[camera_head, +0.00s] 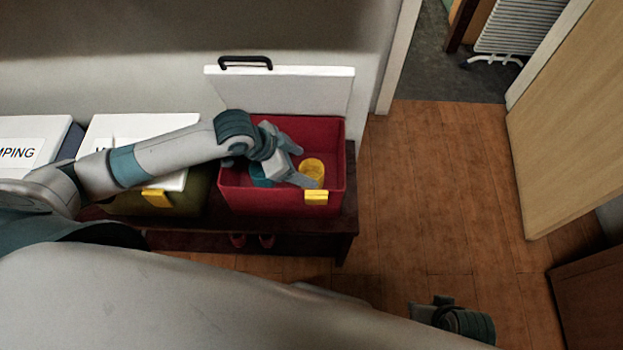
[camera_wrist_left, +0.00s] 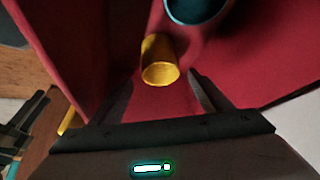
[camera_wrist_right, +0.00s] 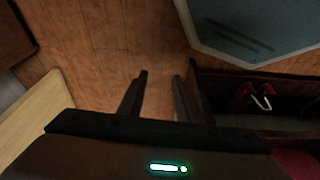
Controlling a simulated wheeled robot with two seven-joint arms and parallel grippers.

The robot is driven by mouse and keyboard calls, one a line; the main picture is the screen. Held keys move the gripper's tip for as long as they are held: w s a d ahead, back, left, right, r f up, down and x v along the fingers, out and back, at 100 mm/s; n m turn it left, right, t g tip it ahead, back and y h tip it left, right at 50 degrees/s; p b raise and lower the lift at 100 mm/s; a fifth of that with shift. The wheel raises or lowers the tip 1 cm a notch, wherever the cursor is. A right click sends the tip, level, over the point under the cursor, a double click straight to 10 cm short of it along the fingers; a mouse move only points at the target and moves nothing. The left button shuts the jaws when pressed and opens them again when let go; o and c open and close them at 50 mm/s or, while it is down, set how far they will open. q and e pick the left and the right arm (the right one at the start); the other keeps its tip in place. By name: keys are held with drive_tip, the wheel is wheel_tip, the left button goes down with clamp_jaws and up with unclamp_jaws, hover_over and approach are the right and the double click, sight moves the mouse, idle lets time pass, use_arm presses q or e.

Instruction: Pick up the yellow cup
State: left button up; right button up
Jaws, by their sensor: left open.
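The yellow cup (camera_head: 313,168) is inside the open red box (camera_head: 265,207), towards its right side. It also shows in the left wrist view (camera_wrist_left: 160,58), ahead of the fingers and roughly centred between them. My left gripper (camera_head: 301,166) reaches into the box from the left and is open beside the cup. In the left wrist view my left gripper (camera_wrist_left: 162,83) has its fingers apart with nothing clasped. My right gripper (camera_wrist_right: 160,77) is open and empty above the floor, away from the box.
A teal cup (camera_head: 259,176) is in the same box, left of the yellow cup. The box's white lid (camera_head: 300,92) stands up behind it. Other lidded boxes stand to the left on the dark bench (camera_head: 347,215). The wooden floor (camera_head: 420,200) to the right is clear.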

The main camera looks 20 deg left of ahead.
sight(312, 170)
drive_tip(key=shift+w, duration=0.1)
use_arm(q)
drive_tip(key=shift+w+d+f, duration=0.15)
drive_tip(key=shift+f, duration=0.2)
drive_tip(key=x, duration=0.3)
drive_tip(key=shift+f+b, duration=0.1)
drive_tip(key=shift+b, duration=0.2)
drive_tip(key=shift+w+d+f, duration=0.25)
drive_tip(key=shift+f, duration=0.25)
use_arm(e)
drive_tip(key=shift+w+a+t, duration=0.4)
drive_tip(key=shift+w+a, duration=0.1)
drive_tip(key=shift+a, duration=0.05)
use_arm(q)
drive_tip(key=shift+c, duration=0.7)
drive_tip(key=c, duration=1.3)
use_arm(e)
drive_tip(key=shift+d, duration=0.1)
use_arm(q)
drive_tip(key=shift+r, duration=0.1)
